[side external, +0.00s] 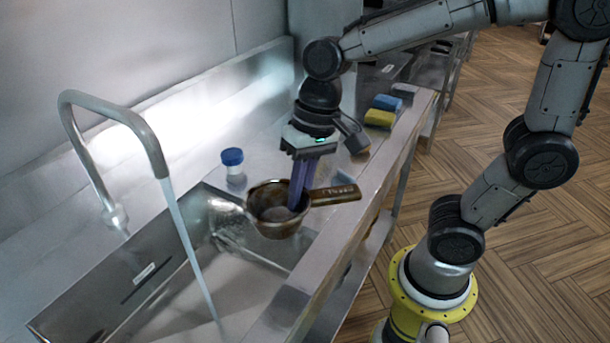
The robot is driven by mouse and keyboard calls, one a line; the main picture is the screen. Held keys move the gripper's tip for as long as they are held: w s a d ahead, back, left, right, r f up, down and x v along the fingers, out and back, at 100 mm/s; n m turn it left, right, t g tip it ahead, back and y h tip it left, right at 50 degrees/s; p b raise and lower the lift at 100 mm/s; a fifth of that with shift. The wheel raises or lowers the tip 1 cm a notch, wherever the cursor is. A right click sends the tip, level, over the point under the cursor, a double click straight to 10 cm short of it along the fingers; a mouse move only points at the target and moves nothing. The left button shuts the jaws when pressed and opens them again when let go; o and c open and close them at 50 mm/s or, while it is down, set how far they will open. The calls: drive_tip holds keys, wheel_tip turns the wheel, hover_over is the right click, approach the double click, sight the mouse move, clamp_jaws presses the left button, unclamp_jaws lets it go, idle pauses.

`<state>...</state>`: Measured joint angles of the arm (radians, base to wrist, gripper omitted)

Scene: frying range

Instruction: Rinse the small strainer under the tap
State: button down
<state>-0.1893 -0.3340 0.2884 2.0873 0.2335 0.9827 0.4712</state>
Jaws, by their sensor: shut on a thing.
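The small strainer (270,226) is a round, brownish metal bowl with a brown handle (335,194) pointing right. It hangs above the right end of the sink (130,298), near the counter's edge. My gripper (299,196) points down with its purple fingers at the strainer, shut on it near where bowl and handle meet. The fingers hide part of the rim, so the exact grip is unclear. The tap (110,108) arches over the sink at the left. A stream of water (190,245) runs from it into the sink, to the left of the strainer and apart from it.
A small jar with a blue lid (233,166) stands on the counter behind the strainer. A yellow sponge (379,118), a blue sponge (386,102) and a dark block lie farther back right. The wall rises behind the tap. Space between strainer and water looks clear.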

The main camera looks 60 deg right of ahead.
drive_tip(key=shift+a, duration=0.3)
drive_tip(key=w+a+f, duration=0.1)
drive_tip(key=w+a, duration=0.2)
drive_tip(key=w, duration=0.3)
drive_tip(key=w+a+f, duration=0.1)
drive_tip(key=w+a, duration=0.2)
drive_tip(key=w, duration=0.3)
drive_tip(key=shift+a+f, duration=0.3)
drive_tip(key=shift+f, duration=0.05)
drive_tip(key=shift+w+d, duration=0.2)
idle(0.6)
drive_tip(key=shift+w+d, duration=0.15)
drive_tip(key=shift+d, duration=0.2)
drive_tip(key=shift+a, duration=0.2)
drive_tip(key=shift+s+a, duration=0.3)
drive_tip(key=shift+a, duration=0.05)
drive_tip(key=shift+d, duration=0.1)
drive_tip(key=shift+w+d, duration=0.3)
drive_tip(key=shift+d, duration=0.15)
